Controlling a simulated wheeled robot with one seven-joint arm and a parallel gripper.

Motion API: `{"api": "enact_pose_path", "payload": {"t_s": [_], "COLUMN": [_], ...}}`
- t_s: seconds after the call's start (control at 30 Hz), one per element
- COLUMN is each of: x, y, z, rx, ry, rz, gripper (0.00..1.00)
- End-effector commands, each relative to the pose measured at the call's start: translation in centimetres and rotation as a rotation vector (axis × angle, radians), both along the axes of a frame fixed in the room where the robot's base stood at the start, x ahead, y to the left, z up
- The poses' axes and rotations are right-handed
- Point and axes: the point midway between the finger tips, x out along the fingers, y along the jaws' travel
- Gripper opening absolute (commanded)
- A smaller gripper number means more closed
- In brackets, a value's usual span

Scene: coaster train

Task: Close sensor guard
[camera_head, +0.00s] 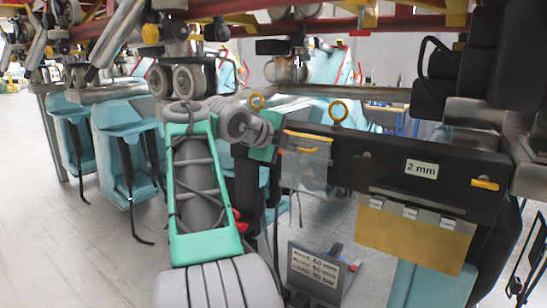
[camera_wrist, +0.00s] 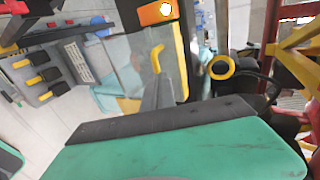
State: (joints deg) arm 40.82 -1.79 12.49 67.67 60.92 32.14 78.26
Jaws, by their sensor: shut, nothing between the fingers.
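A clear panel with a yellow handle (camera_head: 306,168), which looks like the sensor guard, hangs at the left part of a dark beam (camera_head: 385,160). Its angle is hard to judge in the head view. In the wrist view the clear panel (camera_wrist: 125,70) and its bent yellow handle (camera_wrist: 156,75) are just beyond my gripper. My gripper (camera_head: 276,146) is shut and empty, beside the panel's left edge; its tips are partly hidden there. In the wrist view my gripper's green and black body (camera_wrist: 165,118) fills the bottom. I cannot tell whether it touches the panel.
A tan plate (camera_head: 415,235) hangs on hinges under the beam, below a "2 mm" label (camera_head: 421,169). Teal seats (camera_head: 128,150) hang at left. A sign (camera_head: 316,272) stands low in front. The floor at left is clear.

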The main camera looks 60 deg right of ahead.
Motion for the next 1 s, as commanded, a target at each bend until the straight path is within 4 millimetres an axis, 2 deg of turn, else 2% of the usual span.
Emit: {"api": "enact_pose_path", "payload": {"t_s": [0.17, 0.43, 0.47, 0.53, 0.8, 0.93, 0.97, 1.0], "x": [0.2, 1.0, 0.9, 0.9, 0.9, 1.2, 1.8, 3.6], "y": [3.7, 10.1, 10.4, 11.0, 11.8, 11.9, 12.0, 11.9], "z": [0.8, 5.0, 5.8, 6.1, 5.7, 5.2, 5.0, 4.9], "rx": [-0.003, 0.001, 0.001, 0.002, 0.002, 0.038, 0.053, 0.062], "ry": [-0.006, -0.003, 0.0, 0.001, 0.015, 0.175, 0.24, 0.344], "rz": [0.003, 0.004, 0.001, 0.0, 0.005, 0.095, 0.154, 0.27], "gripper": [0.0, 0.0, 0.0, 0.0, 0.0, 0.0, 0.0, 0.0]}}
